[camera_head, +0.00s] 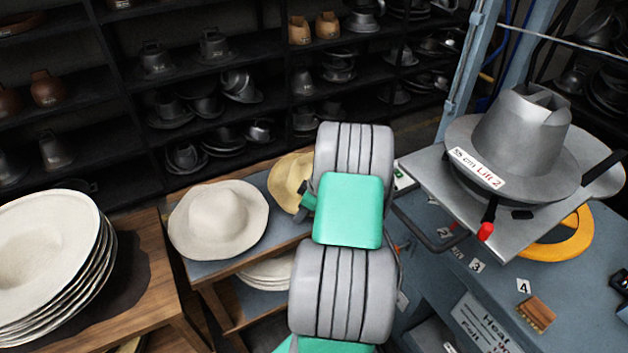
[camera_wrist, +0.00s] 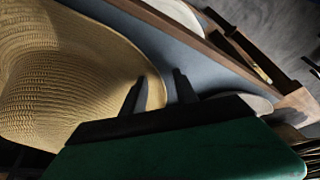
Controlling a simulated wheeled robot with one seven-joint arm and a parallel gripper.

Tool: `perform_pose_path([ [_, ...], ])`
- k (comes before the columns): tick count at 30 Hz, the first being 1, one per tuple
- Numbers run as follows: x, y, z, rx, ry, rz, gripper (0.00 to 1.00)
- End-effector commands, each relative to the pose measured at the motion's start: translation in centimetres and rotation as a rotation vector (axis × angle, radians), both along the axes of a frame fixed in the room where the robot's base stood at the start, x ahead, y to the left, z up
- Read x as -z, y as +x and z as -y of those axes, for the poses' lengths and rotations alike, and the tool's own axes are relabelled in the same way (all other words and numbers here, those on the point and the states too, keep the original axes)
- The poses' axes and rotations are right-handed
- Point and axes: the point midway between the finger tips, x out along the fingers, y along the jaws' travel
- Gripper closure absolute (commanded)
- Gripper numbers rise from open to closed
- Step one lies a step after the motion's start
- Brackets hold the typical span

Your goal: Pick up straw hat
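The straw hat (camera_head: 287,180) is tan and lies on the blue-grey top of a wooden table. My arm hides its right part in the head view. In the wrist view the straw hat (camera_wrist: 60,75) fills the left side, with its woven brim curving toward my fingers. My gripper (camera_wrist: 159,78) is open, with two dark fingers spread apart. The left finger overlaps the brim and the right finger is just past the brim's edge. I cannot tell whether either finger touches the hat.
A cream felt hat (camera_head: 218,218) lies on the table left of the straw hat. More pale hats (camera_head: 266,272) sit on the shelf below. A stack of white hats (camera_head: 48,262) is at far left. A metal hat press (camera_head: 525,140) stands at right. Dark shelves line the back.

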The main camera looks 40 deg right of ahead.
Motion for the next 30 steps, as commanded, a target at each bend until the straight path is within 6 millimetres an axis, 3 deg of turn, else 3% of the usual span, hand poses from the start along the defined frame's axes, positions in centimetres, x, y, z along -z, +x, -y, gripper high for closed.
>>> perform_pose_path([
  [14,-0.04,-0.02,0.0,0.001,0.0,-0.001,1.0],
  [30,-0.05,0.0,0.01,0.001,0.0,0.0,1.0],
])
